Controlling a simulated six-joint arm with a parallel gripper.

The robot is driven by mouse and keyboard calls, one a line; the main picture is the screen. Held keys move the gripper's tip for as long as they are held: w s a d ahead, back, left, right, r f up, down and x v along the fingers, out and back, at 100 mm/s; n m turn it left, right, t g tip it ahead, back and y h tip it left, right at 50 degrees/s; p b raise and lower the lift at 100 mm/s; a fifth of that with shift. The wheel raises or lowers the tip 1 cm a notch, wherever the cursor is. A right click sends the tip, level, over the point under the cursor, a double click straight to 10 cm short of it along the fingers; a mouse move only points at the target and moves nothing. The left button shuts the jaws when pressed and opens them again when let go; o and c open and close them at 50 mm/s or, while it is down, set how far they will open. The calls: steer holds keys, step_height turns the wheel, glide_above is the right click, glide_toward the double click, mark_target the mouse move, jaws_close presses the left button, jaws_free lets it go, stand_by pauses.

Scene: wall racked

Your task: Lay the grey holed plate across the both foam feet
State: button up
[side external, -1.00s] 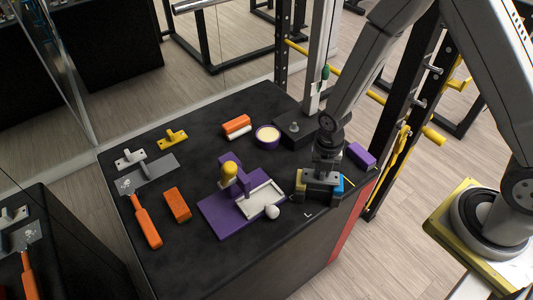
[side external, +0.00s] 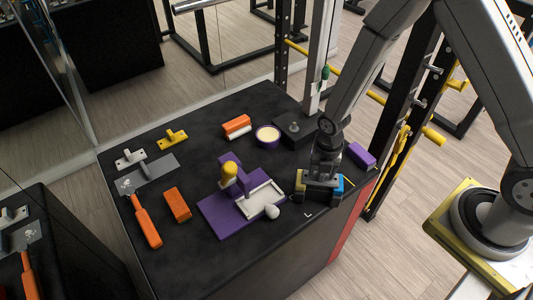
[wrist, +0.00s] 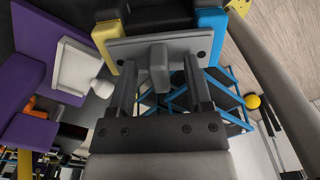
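The grey holed plate (wrist: 122,50) has a hole near each end and a raised grey block in its middle. In the wrist view its left end is over the yellow foam foot (wrist: 128,75) and its right end over the blue foam foot (wrist: 211,47). The side view shows the yellow foot (side external: 299,182) and blue foot (side external: 339,191) under it, near the table's right edge. My gripper (wrist: 160,65) is open, its fingers on either side of the raised block with gaps showing. Exact contact between plate and feet is partly hidden.
A purple base (side external: 222,217) with a white tray (side external: 262,200) and a yellow knob (side external: 229,170) stands left of the feet. A white rounded piece (side external: 272,211) lies close by. A purple block (side external: 361,155) and a black box (side external: 295,130) are behind. Rack posts rise at right.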

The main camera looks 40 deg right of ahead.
steer(key=shift+r, duration=0.2)
steer(key=shift+r, duration=3.75)
steer(key=s+d+r+m+t, duration=0.1)
steer(key=s+d+r+m, duration=0.1)
steer(key=m, duration=1.1)
steer(key=s+d+r+m+t, duration=0.1)
steer(key=s+d+r+m, duration=0.2)
steer(key=r+m, duration=0.4)
steer(key=s+m, duration=0.1)
steer(key=m, duration=0.6)
steer(key=shift+r+t, duration=0.15)
steer(key=shift+t, duration=0.15)
steer(key=shift+w, duration=0.1)
